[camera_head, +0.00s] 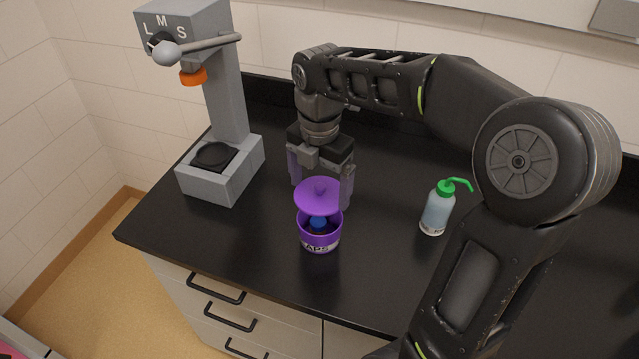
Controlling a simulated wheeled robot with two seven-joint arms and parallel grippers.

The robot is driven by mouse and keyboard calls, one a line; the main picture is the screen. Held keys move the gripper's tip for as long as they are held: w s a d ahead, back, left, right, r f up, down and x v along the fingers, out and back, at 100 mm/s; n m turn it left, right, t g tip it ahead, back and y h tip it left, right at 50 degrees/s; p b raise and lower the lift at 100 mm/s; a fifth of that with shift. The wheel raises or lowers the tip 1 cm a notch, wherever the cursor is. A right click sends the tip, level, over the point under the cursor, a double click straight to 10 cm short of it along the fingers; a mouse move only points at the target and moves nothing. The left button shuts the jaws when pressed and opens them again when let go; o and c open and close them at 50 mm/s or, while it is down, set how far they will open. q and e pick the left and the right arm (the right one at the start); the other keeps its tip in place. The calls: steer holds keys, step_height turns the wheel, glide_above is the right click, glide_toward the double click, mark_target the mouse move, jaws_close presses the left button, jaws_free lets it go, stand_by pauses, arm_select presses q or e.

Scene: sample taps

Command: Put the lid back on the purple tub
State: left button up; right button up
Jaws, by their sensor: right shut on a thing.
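The purple tub (319,240) stands upright on the black worktop, with a white label with dark letters on its front. Something blue (318,222) shows inside its open mouth. The purple lid (319,198), a disc with a small knob on top, is above the tub and slightly behind its mouth, apart from the rim at the front. My right gripper (322,185) is just behind and above the lid, shut on it; the exact contact is partly hidden. My left gripper is not in view.
A grey LMS press-like stand (222,172) with a lever and orange nozzle is at the left. A wash bottle (437,208) with a green spout stands at the right. The black worktop (255,245) is clear around the tub; its front edge is close, above drawers.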

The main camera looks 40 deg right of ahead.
steer(key=shift+f+b, duration=1.85)
steer(key=shift+f, duration=0.4)
steer(key=shift+f+b, duration=0.55)
steer(key=shift+f, duration=0.4)
steer(key=shift+r, duration=0.1)
steer(key=shift+f+p, duration=0.2)
steer(key=shift+p, duration=0.1)
stand_by(0.3)
steer(key=o, duration=1.1)
steer(key=shift+o, duration=0.2)
